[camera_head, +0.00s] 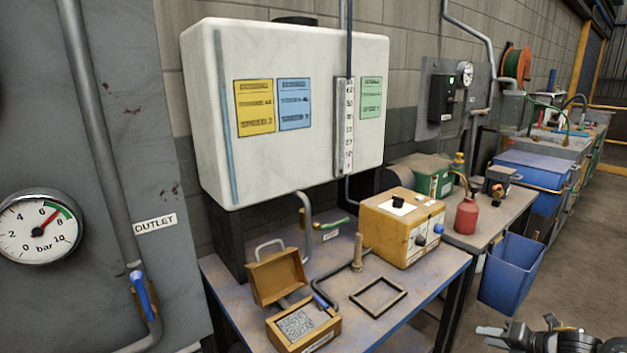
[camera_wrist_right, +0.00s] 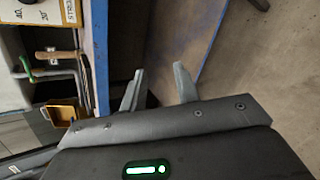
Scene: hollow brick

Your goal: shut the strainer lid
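The strainer is an ochre box (camera_head: 303,328) at the front left of the workbench, with a speckled grey mesh in its top. Its ochre lid (camera_head: 277,275) stands open, tilted up at the back, with a light loop handle (camera_head: 269,246) on its upper edge. My right gripper (camera_head: 490,336) is low at the bottom right, beyond the bench's right side and well away from the lid. In the right wrist view its two fingers (camera_wrist_right: 160,78) are apart with nothing between them. My left gripper is not in view.
A dark square frame (camera_head: 378,297), a bent black rod (camera_head: 341,282) and an upright wooden peg (camera_head: 357,252) are on the bench (camera_head: 425,305) right of the strainer. A yellow control box (camera_head: 390,237) stands behind. A white tank (camera_head: 290,150) overhangs the back.

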